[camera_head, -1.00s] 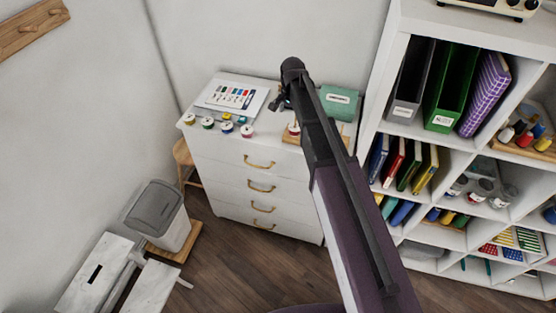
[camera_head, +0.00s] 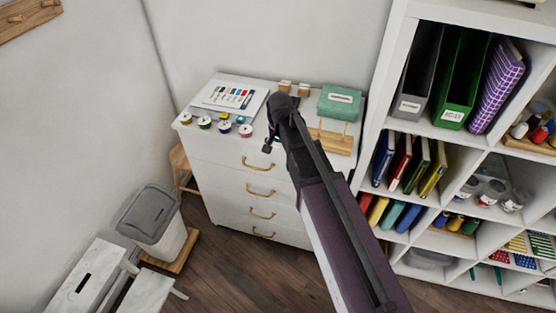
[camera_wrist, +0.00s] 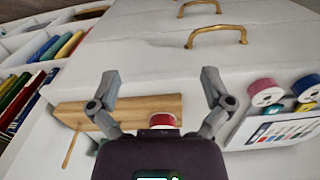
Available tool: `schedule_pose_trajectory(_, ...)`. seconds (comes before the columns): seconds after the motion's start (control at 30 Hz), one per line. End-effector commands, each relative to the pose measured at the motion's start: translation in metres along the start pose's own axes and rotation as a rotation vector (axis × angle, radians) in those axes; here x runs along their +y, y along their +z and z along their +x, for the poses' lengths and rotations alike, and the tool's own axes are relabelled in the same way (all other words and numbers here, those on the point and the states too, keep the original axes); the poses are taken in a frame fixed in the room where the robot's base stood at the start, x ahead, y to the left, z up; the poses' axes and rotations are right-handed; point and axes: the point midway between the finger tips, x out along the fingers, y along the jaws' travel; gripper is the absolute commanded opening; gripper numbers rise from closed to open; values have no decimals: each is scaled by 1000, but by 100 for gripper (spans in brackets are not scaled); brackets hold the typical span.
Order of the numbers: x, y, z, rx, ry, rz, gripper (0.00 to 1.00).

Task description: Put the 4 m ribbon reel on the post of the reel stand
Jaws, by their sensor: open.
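The reel stand (camera_head: 330,141) is a wooden base with thin upright posts on the white cabinet top. In the wrist view its base (camera_wrist: 115,108) lies left of centre, with a post (camera_wrist: 71,149) at lower left. A red reel (camera_wrist: 161,120) shows at the stand's end; my wrist partly hides it, and I cannot tell whether it is on a post. My gripper (camera_head: 270,142) is open above the cabinet's front edge, its fingers (camera_wrist: 160,75) apart with nothing held. Several reels (camera_head: 224,126) stand in a row at left. Their length labels are unreadable.
A printed chart (camera_head: 229,96) lies behind the reels. A green box (camera_head: 339,102) and small wooden blocks (camera_head: 286,87) are at the back. A tall white shelf (camera_head: 389,75) stands close on the right. My arm crosses the cabinet's right part.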

Motion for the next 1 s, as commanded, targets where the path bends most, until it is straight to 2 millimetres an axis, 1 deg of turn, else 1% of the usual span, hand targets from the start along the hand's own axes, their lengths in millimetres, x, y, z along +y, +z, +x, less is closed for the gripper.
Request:
schedule_pose_trajectory(0.03,1,6,6,0,0,-12,100)
schedule_pose_trajectory(0.27,2,15,12,0,0,-43,100)
schedule_pose_trajectory(0.87,2,16,11,0,0,-47,100)
schedule_pose_trajectory(1.0,8,16,11,0,0,-52,100)
